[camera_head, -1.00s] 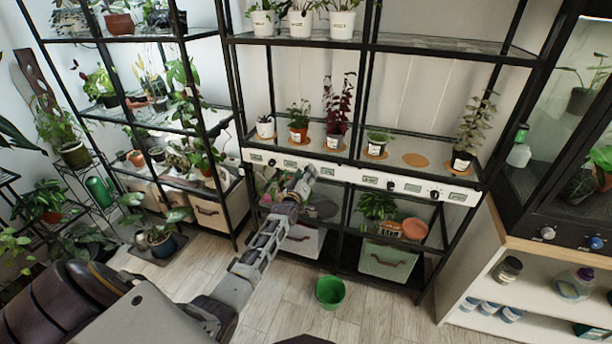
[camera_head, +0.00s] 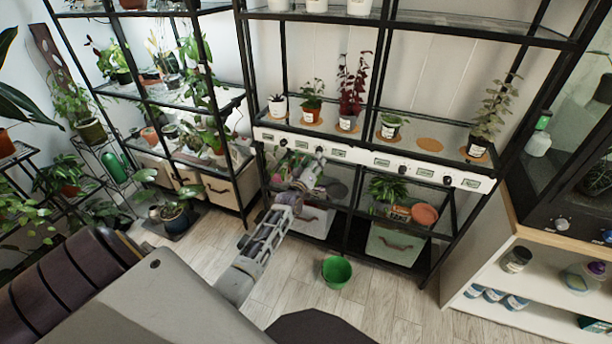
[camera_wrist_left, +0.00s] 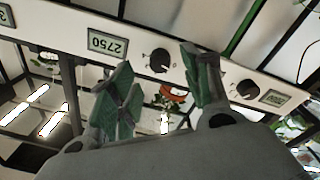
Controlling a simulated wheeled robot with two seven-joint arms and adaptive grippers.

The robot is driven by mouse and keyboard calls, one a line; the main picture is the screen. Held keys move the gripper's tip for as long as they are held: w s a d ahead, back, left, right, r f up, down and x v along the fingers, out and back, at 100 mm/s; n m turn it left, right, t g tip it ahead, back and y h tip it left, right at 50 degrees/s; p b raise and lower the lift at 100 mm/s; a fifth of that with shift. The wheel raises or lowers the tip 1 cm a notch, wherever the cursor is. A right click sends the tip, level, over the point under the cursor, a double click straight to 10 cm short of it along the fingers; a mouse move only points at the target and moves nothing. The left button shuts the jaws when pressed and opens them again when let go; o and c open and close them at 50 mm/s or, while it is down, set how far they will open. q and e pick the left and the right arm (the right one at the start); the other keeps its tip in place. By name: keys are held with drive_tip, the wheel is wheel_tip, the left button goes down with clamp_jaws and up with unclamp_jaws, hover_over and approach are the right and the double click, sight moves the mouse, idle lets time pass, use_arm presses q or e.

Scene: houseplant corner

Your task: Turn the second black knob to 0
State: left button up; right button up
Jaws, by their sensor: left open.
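A white control strip (camera_head: 360,158) with black knobs and small displays runs along the front edge of the middle shelf. My left gripper (camera_head: 318,164) is at the strip's left half, and its fingers are open. In the left wrist view, the fingers (camera_wrist_left: 163,84) stand either side of a black knob (camera_wrist_left: 160,61), with no clear contact. A display reading 2750 (camera_wrist_left: 108,45), upside down, sits left of this knob. Another black knob (camera_wrist_left: 247,88) is beyond the right finger. I cannot read the knob's setting. My right gripper is not in view.
Potted plants stand on the shelf above the strip, including a dark red one (camera_head: 351,90). Storage bins (camera_head: 395,244) are below. A cabinet with a glass case (camera_head: 575,150) stands at the right.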

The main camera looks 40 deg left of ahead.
use_arm(q)
drive_tip(key=v, duration=0.7)
drive_tip(key=shift+s, duration=0.2)
drive_tip(key=shift+f, duration=0.1)
idle(0.7)
